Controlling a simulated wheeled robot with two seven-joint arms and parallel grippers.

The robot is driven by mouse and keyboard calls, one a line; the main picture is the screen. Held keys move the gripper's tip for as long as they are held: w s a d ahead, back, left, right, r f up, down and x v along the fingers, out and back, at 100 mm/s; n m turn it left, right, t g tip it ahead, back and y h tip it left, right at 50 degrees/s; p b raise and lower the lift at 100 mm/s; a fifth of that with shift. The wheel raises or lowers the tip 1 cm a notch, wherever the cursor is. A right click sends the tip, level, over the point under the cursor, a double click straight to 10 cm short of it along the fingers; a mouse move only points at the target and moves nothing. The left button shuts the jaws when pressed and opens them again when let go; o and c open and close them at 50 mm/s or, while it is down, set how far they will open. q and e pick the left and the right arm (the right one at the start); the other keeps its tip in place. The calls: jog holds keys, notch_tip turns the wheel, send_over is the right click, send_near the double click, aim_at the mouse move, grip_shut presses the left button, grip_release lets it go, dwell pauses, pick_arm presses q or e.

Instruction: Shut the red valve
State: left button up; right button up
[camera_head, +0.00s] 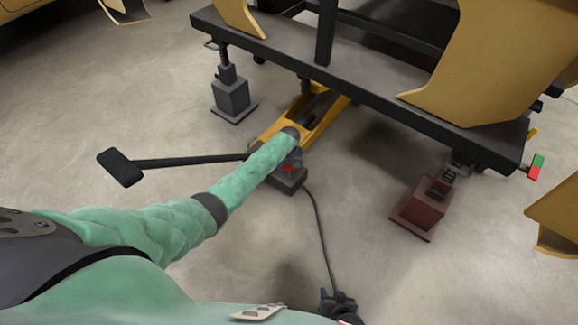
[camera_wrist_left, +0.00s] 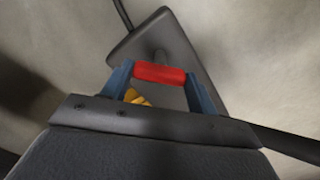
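The red valve (camera_head: 288,169) is a small red handle on a dark grey block (camera_head: 287,182) beside the yellow jack. In the left wrist view the valve (camera_wrist_left: 160,73) is a short red bar spanning the gap between my blue left fingers. My left gripper (camera_wrist_left: 159,76) is around the bar, with a fingertip against each end. In the head view my left gripper (camera_head: 290,158) is over the block, and my forearm and wrist partly hide the valve. My right gripper (camera_head: 340,306) shows only in part at the bottom edge; its fingers are unclear.
A yellow jack (camera_head: 325,118) lies under a dark frame (camera_head: 360,75). Open floor lies between.

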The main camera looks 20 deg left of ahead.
pick_arm(q)
jog(key=shift+r, duration=0.1)
jog(key=shift+c, duration=0.2)
jog(key=shift+m+p, duration=0.7)
jog(key=shift+m, duration=0.4)
jog(key=shift+m+p, duration=0.45)
jog(key=shift+m, duration=0.75)
jog(key=shift+m+p, duration=0.4)
jog(key=shift+m, duration=1.5)
jog(key=o, duration=1)
